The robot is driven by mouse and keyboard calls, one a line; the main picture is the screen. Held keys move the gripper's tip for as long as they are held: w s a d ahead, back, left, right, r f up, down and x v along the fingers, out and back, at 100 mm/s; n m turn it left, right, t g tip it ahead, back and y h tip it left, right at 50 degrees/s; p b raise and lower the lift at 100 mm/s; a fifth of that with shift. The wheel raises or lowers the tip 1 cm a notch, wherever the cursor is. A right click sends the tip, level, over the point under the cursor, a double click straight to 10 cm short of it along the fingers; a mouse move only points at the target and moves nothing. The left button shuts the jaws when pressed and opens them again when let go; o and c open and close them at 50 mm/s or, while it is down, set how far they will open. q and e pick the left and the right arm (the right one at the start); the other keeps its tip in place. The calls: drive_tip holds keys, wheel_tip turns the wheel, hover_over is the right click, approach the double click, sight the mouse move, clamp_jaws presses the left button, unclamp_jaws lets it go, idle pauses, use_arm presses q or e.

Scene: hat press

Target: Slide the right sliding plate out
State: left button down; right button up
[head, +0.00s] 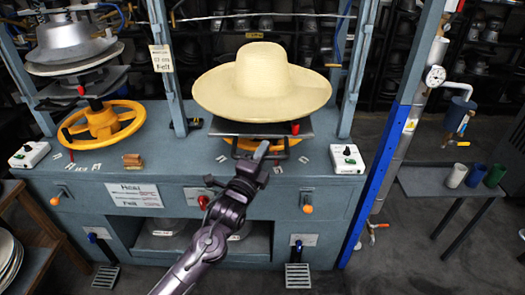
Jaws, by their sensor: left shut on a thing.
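The right sliding plate (228,126) is a dark flat plate under a large cream straw hat (263,75) on the right side of the press. A dark bar handle (240,151) runs along its front, and a red knob (295,128) sits at its right. My left gripper (262,150) reaches up from the bottom of the head view and is shut on the bar handle near its middle. Its fingertips partly hide the bar. My right gripper is not in view.
The blue-grey press table (330,182) has a white control box (346,158) at its right. A yellow handwheel (102,125) and metal press head (73,43) stand at the left. Uprights flank the hat. Red, orange and blue controls line the table front.

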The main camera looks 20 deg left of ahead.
use_arm(q)
drive_tip(key=shift+d+f, duration=0.1)
drive_tip(key=shift+f, duration=0.15)
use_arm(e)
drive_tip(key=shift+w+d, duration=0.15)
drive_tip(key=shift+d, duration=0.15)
use_arm(q)
drive_tip(key=c, duration=1.7)
unclamp_jaws()
drive_tip(key=shift+s, duration=0.1)
drive_tip(key=shift+o, duration=1.2)
drive_tip(key=shift+s+r, duration=0.2)
drive_tip(key=shift+r, duration=0.05)
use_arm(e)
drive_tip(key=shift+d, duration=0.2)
use_arm(q)
drive_tip(key=d+b+v, duration=0.1)
drive_tip(key=b+v, duration=0.1)
drive_tip(key=v, duration=0.5)
drive_tip(key=shift+s+a+f+b, duration=0.15)
drive_tip(key=shift+s+a+b, duration=0.25)
drive_tip(key=shift+a, duration=0.15)
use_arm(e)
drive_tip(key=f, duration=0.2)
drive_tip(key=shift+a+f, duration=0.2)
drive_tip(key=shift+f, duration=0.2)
